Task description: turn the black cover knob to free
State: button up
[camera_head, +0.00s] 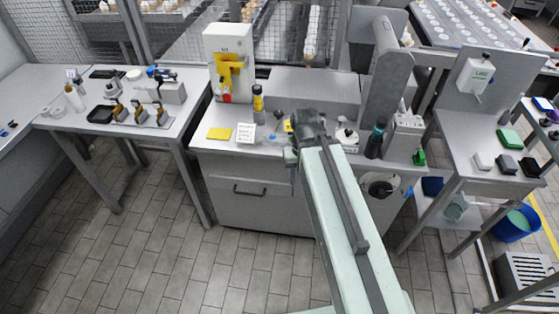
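A round black knob (380,188) sits on a pale disc on the front face of the middle bench, right of my arm. It looks like the cover knob, but its marks are too small to read. My arm reaches up from the bottom of the view over the front edge of the bench. My gripper (291,157) is near the arm's far end, left of the knob and apart from it. Its fingers are too small and too covered by the arm to show whether they are open or shut.
The middle bench top (215,147) holds a yellow-and-white device (229,62), bottles and small items. A tall grey column (384,85) rises behind the knob side. A side table (455,150) stands at right, with a blue bucket (515,222) beyond. Tiled floor is clear at front left.

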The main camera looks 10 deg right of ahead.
aim_at(278, 114)
jog(key=u, duration=0.5)
jog(key=k, duration=0.95)
jog(key=z, duration=0.05)
jog(key=i, duration=1.3)
jog(key=z, duration=0.45)
